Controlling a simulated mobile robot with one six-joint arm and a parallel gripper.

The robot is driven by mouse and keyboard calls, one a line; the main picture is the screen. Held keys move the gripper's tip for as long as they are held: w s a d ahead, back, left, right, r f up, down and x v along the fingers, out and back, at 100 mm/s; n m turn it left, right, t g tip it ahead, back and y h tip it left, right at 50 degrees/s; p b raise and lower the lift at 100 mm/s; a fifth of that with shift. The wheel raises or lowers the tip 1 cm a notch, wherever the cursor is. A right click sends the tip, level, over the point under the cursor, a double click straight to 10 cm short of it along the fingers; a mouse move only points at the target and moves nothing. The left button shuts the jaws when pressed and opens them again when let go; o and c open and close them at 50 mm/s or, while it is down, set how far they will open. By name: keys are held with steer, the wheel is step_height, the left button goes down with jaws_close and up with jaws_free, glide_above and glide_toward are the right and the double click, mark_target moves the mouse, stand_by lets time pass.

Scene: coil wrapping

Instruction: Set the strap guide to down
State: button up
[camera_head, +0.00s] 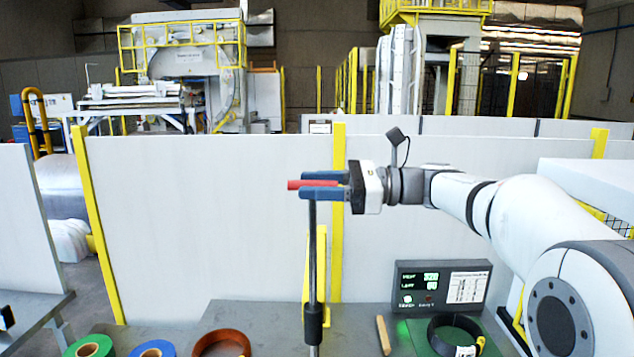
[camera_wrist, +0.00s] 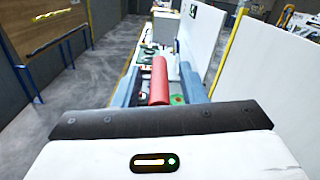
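The strap guide appears to be a dark upright rod (camera_head: 313,250) with a red handle (camera_head: 297,185) at its top, in the head view. The handle points sideways toward my wrist. My gripper (camera_head: 318,185) is at this handle, its two blue fingers on either side of it. The rod's lower end has a thicker black sleeve (camera_head: 314,324).
A panel with a green display (camera_head: 443,284) stands at the right of the grey bench (camera_head: 270,312). A black ring (camera_head: 455,336), a brown ring (camera_head: 222,344), green (camera_head: 88,347) and blue (camera_head: 152,349) rolls lie along the front. White walls (camera_head: 200,220) stand behind.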

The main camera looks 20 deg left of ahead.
jaws_close()
stand_by(0.4)
